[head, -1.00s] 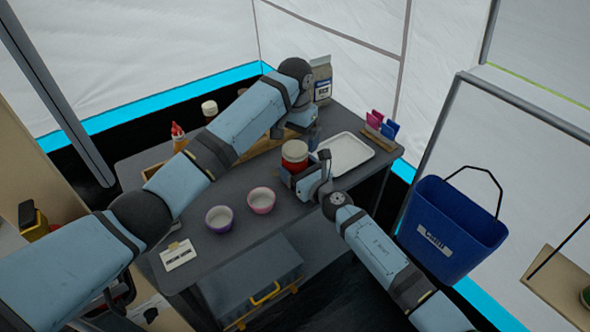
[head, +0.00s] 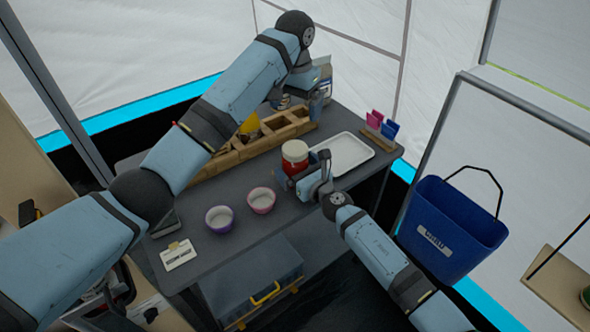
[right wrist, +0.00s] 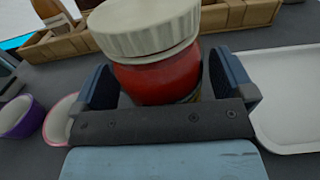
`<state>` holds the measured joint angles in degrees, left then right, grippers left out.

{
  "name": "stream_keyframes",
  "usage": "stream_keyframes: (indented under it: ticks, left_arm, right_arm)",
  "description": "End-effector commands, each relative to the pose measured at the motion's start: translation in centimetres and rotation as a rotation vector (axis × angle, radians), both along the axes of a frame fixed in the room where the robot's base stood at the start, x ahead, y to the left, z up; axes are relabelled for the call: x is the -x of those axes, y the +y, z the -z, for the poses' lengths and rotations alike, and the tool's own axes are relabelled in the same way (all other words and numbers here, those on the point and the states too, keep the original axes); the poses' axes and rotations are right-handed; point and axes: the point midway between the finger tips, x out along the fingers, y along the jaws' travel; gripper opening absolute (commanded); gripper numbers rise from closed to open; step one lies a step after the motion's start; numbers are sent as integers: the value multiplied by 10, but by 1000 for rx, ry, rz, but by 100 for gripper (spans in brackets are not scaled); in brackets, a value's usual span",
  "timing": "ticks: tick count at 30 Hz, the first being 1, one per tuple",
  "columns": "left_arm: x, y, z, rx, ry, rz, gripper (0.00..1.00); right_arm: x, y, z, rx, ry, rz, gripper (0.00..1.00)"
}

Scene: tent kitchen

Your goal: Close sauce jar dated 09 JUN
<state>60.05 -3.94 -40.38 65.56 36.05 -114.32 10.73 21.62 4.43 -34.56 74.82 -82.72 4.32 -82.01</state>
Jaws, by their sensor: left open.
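A red sauce jar (head: 293,165) with a white lid (head: 295,150) stands on the grey table. In the right wrist view the jar (right wrist: 160,78) sits between the two fingers of my right gripper (right wrist: 165,85), which close around its sides. The white lid (right wrist: 143,27) rests on top of the jar. No date is readable on it. My right gripper (head: 306,178) is at the jar's near right side in the head view. My left gripper (head: 316,100) is open, above the table's back, behind and apart from the jar; its fingers are partly hidden.
A white tray (head: 345,155) lies right of the jar. Two bowls, purple-rimmed (head: 219,219) and pink-rimmed (head: 261,200), stand at the front left. A wooden divided rack (head: 270,135) runs along the back. A card holder (head: 378,130) stands at the right edge. A blue bin (head: 450,230) is farther right.

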Motion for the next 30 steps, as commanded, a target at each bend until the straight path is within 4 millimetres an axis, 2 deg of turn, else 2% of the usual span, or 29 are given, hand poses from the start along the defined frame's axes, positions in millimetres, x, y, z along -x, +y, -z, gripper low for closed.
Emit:
stream_keyframes:
  ticks: [6, 10, 17, 24, 30]
  left_arm:
    - [0, 0, 0, 0, 0, 0, 98]
    - [0, 0, -4, 0, 0, 0, 98]
    - [0, 0, -14, 0, 0, 0, 98]
    - [0, 0, -16, 0, 0, 0, 98]
    - [0, 0, -15, 0, 0, 0, 98]
  right_arm:
    - [1, -1, 0, 0, 0, 0, 100]
    - [10, -9, 0, 3, 2, 1, 100]
    - [50, -37, -1, 2, 2, -1, 100]
    - [91, -66, 0, 2, 1, 0, 100]
    - [109, -79, 1, 1, 1, 0, 100]
